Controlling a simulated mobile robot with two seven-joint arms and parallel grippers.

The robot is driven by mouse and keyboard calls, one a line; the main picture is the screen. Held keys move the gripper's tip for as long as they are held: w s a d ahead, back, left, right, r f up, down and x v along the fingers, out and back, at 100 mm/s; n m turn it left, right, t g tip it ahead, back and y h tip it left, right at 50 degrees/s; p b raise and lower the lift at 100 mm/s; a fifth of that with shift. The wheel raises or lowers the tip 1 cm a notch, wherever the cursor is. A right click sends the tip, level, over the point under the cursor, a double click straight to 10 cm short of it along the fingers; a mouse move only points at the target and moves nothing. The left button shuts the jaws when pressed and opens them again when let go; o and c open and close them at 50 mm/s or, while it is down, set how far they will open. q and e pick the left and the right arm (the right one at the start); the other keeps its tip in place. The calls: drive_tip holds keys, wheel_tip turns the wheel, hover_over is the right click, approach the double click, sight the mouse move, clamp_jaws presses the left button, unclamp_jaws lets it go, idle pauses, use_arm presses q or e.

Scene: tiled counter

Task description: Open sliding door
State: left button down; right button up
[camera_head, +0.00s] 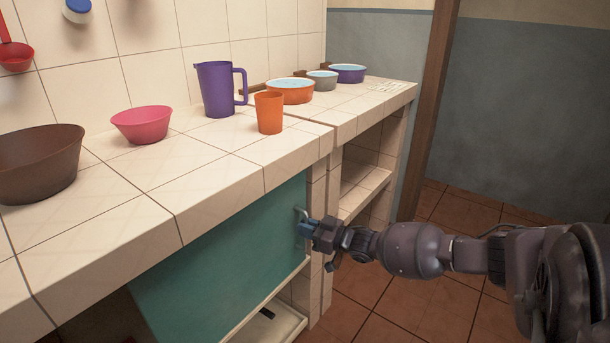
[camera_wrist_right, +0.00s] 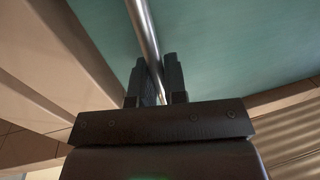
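The teal sliding door (camera_head: 215,262) is set under the tiled counter, at its right part in the head view. It also fills the upper right of the right wrist view (camera_wrist_right: 235,50). A thin metal handle (camera_head: 301,214) is near the door's right edge. In the wrist view the handle (camera_wrist_right: 143,25) runs as a bar down between my right gripper's fingers. My right gripper (camera_head: 306,228) is at the handle, its two fingers (camera_wrist_right: 160,80) close on either side of the bar, with little gap showing. My left gripper is not in view.
On the counter stand a brown bowl (camera_head: 38,165), pink bowl (camera_head: 142,125), purple jug (camera_head: 216,90), orange cup (camera_head: 269,113) and several basins. A tiled pillar (camera_head: 316,240) borders the door on the right. A dark opening (camera_head: 95,322) shows left of the door. Open floor lies right.

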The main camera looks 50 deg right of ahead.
drive_tip(key=o, duration=0.4)
use_arm(q)
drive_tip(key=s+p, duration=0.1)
drive_tip(key=p, duration=0.1)
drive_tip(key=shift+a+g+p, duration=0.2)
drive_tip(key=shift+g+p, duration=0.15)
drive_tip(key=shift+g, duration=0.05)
use_arm(e)
drive_tip(key=v, duration=1.1)
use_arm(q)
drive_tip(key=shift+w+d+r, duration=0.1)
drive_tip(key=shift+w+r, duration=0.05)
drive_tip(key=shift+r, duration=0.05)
